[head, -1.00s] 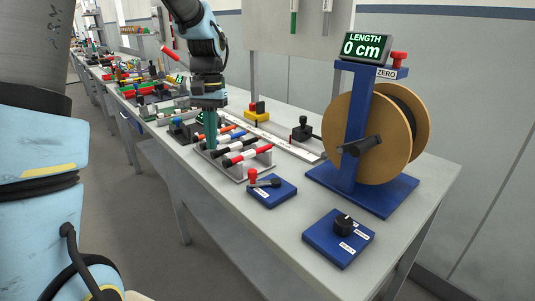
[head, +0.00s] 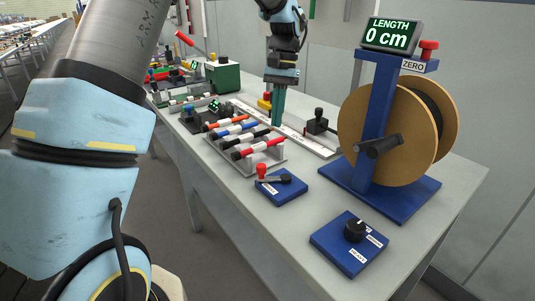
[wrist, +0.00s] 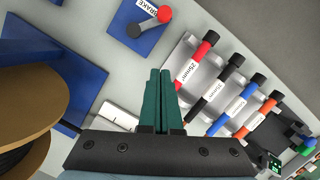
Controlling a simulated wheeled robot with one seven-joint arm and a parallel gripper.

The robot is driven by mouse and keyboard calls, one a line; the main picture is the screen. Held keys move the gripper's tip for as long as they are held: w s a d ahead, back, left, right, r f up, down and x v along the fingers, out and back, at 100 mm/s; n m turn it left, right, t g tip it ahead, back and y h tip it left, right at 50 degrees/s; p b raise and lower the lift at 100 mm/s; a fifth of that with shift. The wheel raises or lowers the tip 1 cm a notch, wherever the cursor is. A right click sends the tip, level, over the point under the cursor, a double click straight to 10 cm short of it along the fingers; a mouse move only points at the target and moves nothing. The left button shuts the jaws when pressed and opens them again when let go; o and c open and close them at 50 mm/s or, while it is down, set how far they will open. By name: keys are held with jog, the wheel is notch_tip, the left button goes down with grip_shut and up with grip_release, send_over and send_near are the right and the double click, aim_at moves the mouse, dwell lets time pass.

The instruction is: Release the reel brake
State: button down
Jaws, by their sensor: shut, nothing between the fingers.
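The reel brake is a small blue base (head: 290,194) with a dark lever ending in a red knob (head: 261,171), on the table in front of the reel. In the wrist view the brake base (wrist: 128,40), its red knob (wrist: 164,14) and a BRAKE label show at the top. The reel (head: 385,140) has tan flanges on a blue stand and a black crank. My gripper (head: 277,122) has green fingers, shut and empty, pointing down behind the pen-like rack, apart from the brake. In the wrist view my gripper (wrist: 160,75) shows its fingers side by side.
A rack (head: 245,155) of several labelled cable pens lies left of the brake. A blue base with a black knob (head: 354,230) is at the front. A LENGTH display (head: 391,36) reads 0 cm, beside a red ZERO button (head: 428,50). A black clamp (head: 318,123) stands behind.

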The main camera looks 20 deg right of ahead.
aim_at(264, 166)
jog(key=p+x, duration=0.2)
jog(key=x, duration=0.6)
jog(key=shift+s+a+f, duration=0.1)
jog(key=shift+f, duration=0.05)
jog(key=shift+s+a+p, duration=0.45)
jog(key=shift+s+a, duration=0.35)
jog(key=shift+s+a+f, duration=0.15)
jog(key=shift+s+a, duration=0.45)
